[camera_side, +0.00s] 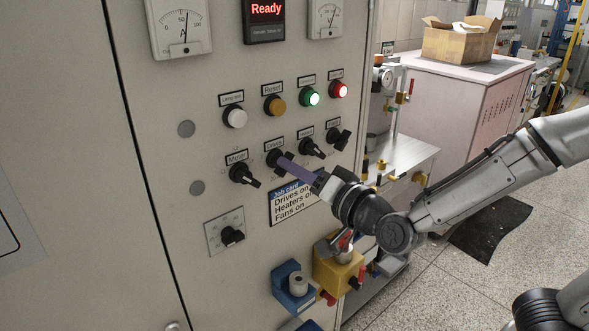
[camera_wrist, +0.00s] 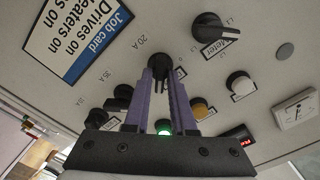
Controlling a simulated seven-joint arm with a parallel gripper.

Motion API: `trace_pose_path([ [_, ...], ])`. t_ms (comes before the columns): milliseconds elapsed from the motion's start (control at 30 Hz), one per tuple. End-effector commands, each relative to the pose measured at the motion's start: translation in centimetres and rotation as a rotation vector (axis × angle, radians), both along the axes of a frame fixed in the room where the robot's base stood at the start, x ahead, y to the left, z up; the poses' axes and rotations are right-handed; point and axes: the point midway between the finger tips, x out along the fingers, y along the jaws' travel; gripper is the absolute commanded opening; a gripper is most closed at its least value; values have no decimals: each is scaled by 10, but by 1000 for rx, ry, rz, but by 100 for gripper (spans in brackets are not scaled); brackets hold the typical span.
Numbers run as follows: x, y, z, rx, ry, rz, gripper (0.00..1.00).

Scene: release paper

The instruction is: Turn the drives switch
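The drives switch (camera_side: 277,158) is a black rotary knob on the grey panel, second from left in a row of black switches. In the wrist view the switch (camera_wrist: 158,66) sits between my gripper's two fingertips. My gripper (camera_side: 285,163) reaches in from the right with purple fingers at the switch. The wrist view shows the gripper (camera_wrist: 158,76) with one finger on each side of the knob and a narrow gap between them. I cannot tell whether they press on it. The fingers hide part of the knob, so its exact angle is unclear.
The Meter switch (camera_side: 243,173) is to the left; two more black switches (camera_side: 312,147) (camera_side: 338,138) are to the right. Lamps and buttons (camera_side: 275,105) sit above. A job card (camera_side: 290,205) is just below. A yellow box (camera_side: 338,272) and blue bracket (camera_side: 293,286) stick out lower down.

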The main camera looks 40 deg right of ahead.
Motion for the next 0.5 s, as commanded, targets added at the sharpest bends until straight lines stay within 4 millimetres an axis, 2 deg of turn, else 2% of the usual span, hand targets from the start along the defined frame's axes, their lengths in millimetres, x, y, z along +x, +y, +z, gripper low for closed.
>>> trace_pose_path([
  [33, 0, 0, 0, -1, 0, 0, 35],
  [100, 0, 0, 0, -1, 0, 0, 45],
  [367, 0, 0, 0, -2, -1, 1, 45],
  [500, -8, 1, 1, 0, -2, 2, 45],
])
